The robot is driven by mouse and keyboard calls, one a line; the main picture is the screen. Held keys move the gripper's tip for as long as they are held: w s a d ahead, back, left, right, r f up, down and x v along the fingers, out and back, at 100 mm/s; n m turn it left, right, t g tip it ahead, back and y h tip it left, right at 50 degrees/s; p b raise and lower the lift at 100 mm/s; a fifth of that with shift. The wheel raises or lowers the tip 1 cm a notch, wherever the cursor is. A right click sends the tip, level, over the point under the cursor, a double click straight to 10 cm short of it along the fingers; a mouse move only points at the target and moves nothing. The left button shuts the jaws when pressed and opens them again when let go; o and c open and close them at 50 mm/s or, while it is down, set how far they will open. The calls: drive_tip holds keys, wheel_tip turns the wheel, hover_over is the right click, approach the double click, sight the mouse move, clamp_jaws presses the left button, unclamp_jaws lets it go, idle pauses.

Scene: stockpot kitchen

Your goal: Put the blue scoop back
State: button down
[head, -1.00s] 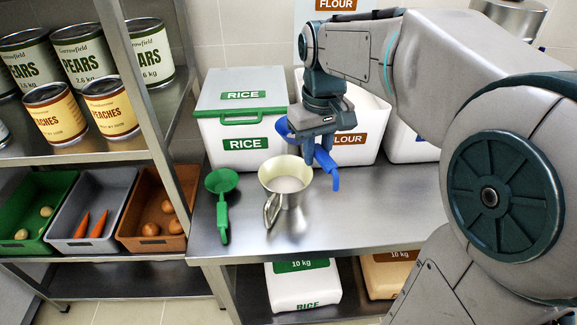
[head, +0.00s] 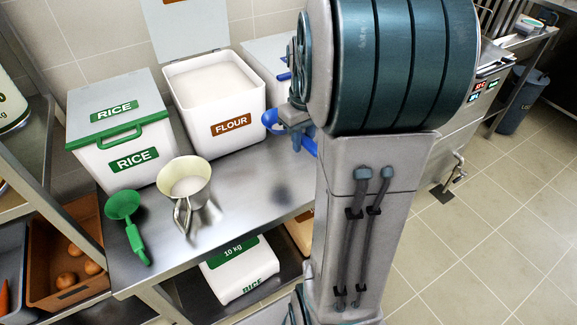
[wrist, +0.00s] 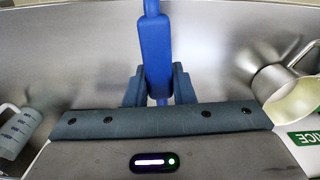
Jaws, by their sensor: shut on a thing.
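The blue scoop (head: 269,120) is in my gripper (head: 297,132), to the right of the open flour bin (head: 236,141), over the counter. Much of the scoop is hidden behind my arm in the head view. In the wrist view, the scoop's blue handle (wrist: 155,48) runs between the two fingers of my gripper (wrist: 157,88), which is shut on it. The scoop's bowl cannot be made out in the wrist view. The flour bin's lid (head: 185,25) stands raised, and white flour shows inside.
The closed rice bin (head: 117,135) stands left. Another white bin (head: 268,58) is partly hidden by my arm. A measuring jug (wrist: 14,132) shows in the wrist view.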

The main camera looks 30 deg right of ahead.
drive_tip(key=s+d+f+m, duration=0.1)
drive_tip(key=s+d+f, duration=0.1)
drive_tip(key=s+d, duration=0.3)
drive_tip(key=w+a+f, duration=0.2)
drive_tip(key=w, duration=0.1)
drive_tip(key=w+a+f, duration=0.2)
drive_tip(key=w, duration=0.1)
drive_tip(key=w+a+f+p, duration=0.1)
drive_tip(key=w+a+f, duration=0.1)
drive_tip(key=w+f, duration=0.1)
drive_tip(key=shift+w+a, duration=0.3)
drive_tip(key=shift+w, duration=0.1)
drive_tip(key=shift+f, duration=1.9)
drive_tip(key=shift+f, duration=0.15)
drive_tip(key=c, duration=1.2)
unclamp_jaws()
drive_tip(key=shift+c, duration=0.2)
